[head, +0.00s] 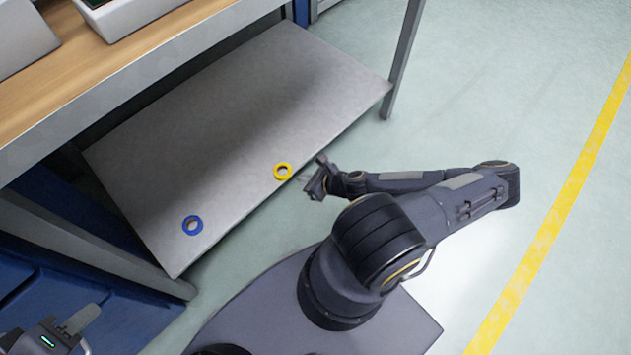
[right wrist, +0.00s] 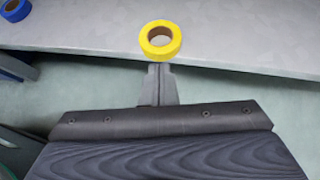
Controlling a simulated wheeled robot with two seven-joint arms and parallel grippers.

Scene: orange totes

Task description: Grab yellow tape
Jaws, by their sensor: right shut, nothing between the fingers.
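The yellow tape (head: 283,172) is a ring lying flat near the front edge of the grey lower shelf (head: 240,110). It also shows in the right wrist view (right wrist: 160,32), just beyond my fingertips. My right gripper (head: 317,178) is right of the tape, by the shelf's front edge. In the right wrist view its fingers (right wrist: 159,72) are together and empty, lined up with the tape; whether they touch it I cannot tell. My left gripper (head: 84,328) is only partly in view at the bottom left, away from the tape.
A blue tape ring (head: 192,225) lies on the shelf's left part. A wooden worktop (head: 70,70) overhangs the shelf's back, and a grey table leg (head: 403,60) stands at its right end. The floor right of the shelf is open.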

